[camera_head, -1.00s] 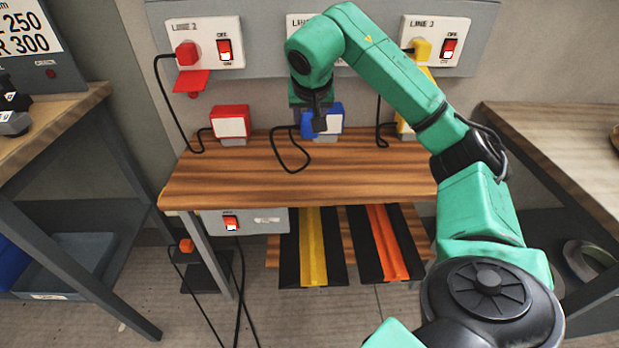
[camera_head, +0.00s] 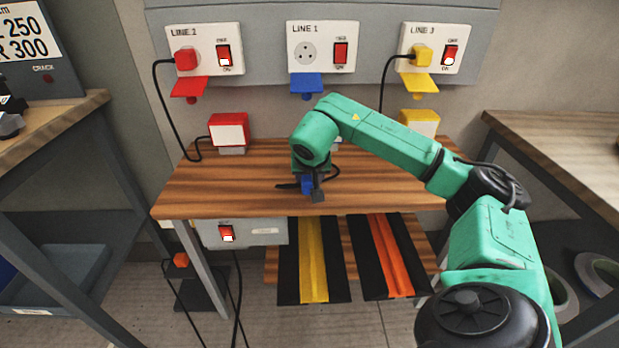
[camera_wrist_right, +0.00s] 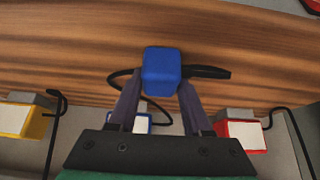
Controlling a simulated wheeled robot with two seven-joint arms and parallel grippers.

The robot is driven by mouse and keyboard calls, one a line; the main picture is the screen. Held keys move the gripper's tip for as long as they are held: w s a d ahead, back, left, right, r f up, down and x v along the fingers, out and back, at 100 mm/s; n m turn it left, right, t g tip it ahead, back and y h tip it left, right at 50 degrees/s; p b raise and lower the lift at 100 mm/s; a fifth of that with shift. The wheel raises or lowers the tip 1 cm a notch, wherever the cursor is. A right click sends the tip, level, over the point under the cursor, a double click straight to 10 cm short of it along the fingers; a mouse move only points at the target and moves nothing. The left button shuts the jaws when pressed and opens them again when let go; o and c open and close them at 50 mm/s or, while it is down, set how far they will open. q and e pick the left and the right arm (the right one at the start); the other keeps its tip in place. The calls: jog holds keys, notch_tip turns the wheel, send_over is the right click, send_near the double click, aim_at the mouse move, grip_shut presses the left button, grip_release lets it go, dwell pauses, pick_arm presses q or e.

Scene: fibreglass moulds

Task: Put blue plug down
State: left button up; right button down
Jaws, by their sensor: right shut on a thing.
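The blue plug (camera_head: 307,184) is in my right gripper (camera_head: 311,192), low at the front middle of the wooden shelf. In the right wrist view the blue plug (camera_wrist_right: 161,72) sits between the two dark fingers, with a black cable at its side. I cannot tell whether the plug touches the wood (camera_head: 230,187). The LINE 1 socket (camera_head: 304,52) on the wall is empty. The blue box behind is hidden by my arm in the head view; part of the blue box (camera_wrist_right: 141,123) shows in the right wrist view. My left gripper is not in view.
The red plug (camera_head: 186,60) and yellow plug (camera_head: 422,56) sit in the outer sockets. A red box (camera_head: 229,131) and a yellow box (camera_head: 420,121) stand at the shelf's back. The left part of the shelf is clear. A workbench (camera_head: 575,150) stands at right.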

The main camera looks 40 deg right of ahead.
jog(key=shift+f, duration=0.2)
jog(key=shift+c, duration=1.7)
grip_release()
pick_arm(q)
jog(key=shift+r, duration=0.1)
pick_arm(e)
jog(key=shift+r, duration=0.35)
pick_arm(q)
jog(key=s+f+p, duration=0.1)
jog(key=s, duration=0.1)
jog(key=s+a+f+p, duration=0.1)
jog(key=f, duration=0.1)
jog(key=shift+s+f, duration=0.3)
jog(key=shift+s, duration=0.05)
pick_arm(e)
jog(key=v, duration=1.2)
jog(key=shift+r, duration=0.15)
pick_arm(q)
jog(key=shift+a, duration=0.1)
